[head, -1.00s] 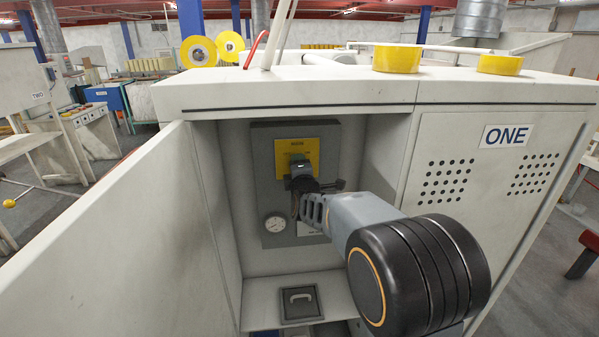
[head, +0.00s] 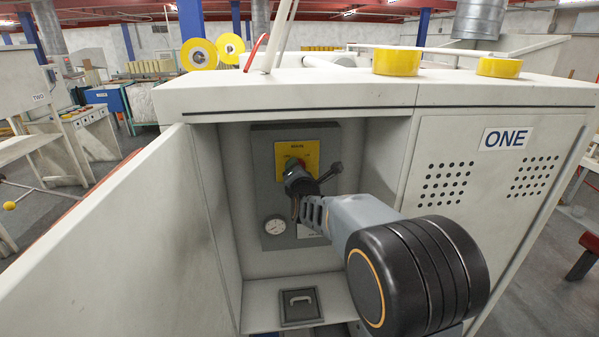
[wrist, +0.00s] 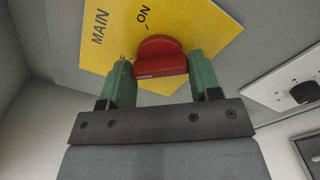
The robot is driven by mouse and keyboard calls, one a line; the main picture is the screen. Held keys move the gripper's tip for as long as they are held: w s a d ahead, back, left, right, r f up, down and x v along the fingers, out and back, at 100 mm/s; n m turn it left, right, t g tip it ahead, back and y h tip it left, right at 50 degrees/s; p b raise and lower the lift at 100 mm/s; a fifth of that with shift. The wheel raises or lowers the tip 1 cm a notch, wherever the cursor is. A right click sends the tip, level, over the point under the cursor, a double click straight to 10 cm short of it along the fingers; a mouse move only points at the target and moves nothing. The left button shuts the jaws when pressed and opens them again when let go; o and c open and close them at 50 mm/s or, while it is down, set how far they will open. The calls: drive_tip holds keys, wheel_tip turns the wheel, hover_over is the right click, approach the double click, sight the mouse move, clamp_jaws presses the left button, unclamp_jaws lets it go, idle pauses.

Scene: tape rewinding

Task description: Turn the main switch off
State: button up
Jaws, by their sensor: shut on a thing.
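The main switch is a red knob (wrist: 160,55) on a yellow plate (wrist: 105,30) marked MAIN and ON, seen in the wrist view. My gripper (wrist: 163,72) is shut on the knob, with one green finger at each side of it. Another label beside the left finger is mostly covered. In the head view the yellow plate (head: 311,152) is on a grey panel inside the open cabinet. My gripper (head: 294,170) reaches it from the lower right and hides most of the knob. I cannot tell which mark the knob points to.
The open cabinet door (head: 110,240) stands at the left, and the cabinet's right wall is close to my arm. A round gauge (head: 277,228) is below the switch. A hatch with a handle (head: 299,306) lies at the bottom. Yellow tape rolls (head: 397,60) sit on top.

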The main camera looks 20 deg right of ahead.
idle(0.4)
drive_tip(key=o, duration=0.9)
drive_tip(key=b+v, duration=0.1)
drive_tip(key=v, duration=1.2)
drive_tip(key=shift+s+b, duration=0.4)
